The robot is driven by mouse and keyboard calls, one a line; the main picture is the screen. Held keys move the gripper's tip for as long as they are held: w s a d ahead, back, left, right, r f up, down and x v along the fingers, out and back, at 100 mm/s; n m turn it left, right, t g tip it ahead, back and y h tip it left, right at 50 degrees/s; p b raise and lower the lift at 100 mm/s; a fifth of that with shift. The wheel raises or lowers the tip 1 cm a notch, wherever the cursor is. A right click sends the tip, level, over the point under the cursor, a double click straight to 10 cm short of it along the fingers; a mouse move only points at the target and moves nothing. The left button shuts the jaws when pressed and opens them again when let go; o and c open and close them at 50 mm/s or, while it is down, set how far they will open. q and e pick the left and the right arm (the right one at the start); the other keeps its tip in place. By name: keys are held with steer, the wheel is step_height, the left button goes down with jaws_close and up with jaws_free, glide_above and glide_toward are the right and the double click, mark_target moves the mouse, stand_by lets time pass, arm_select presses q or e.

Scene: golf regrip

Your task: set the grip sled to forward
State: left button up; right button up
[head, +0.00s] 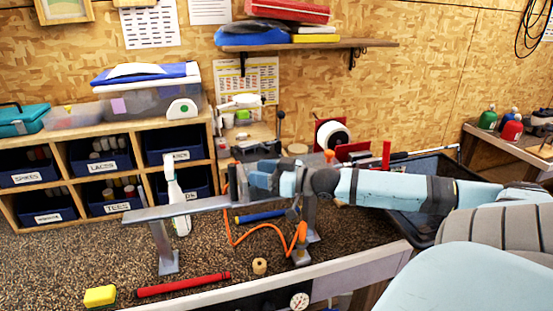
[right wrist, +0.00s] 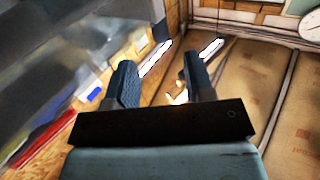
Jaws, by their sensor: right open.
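A grey metal rail (head: 170,211) stands on legs across the bench in the head view. A dark upright piece (head: 233,182) with some orange shows near the right part of the rail, just left of my right gripper (head: 252,180). I cannot tell whether this piece is the grip sled or which way it is set. My right gripper is over the right part of the rail and hides some of it. In the right wrist view its two dark fingers (right wrist: 158,78) are apart, with nothing seen between them. My left gripper is not in view.
An orange hose (head: 247,233) hangs by the rail. A red grip (head: 183,285), a yellow sponge (head: 100,296) and a tape roll (head: 260,266) lie at the front. Cubbies with blue bins (head: 110,158) stand left.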

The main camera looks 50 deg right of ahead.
steer(key=shift+v, duration=1.95)
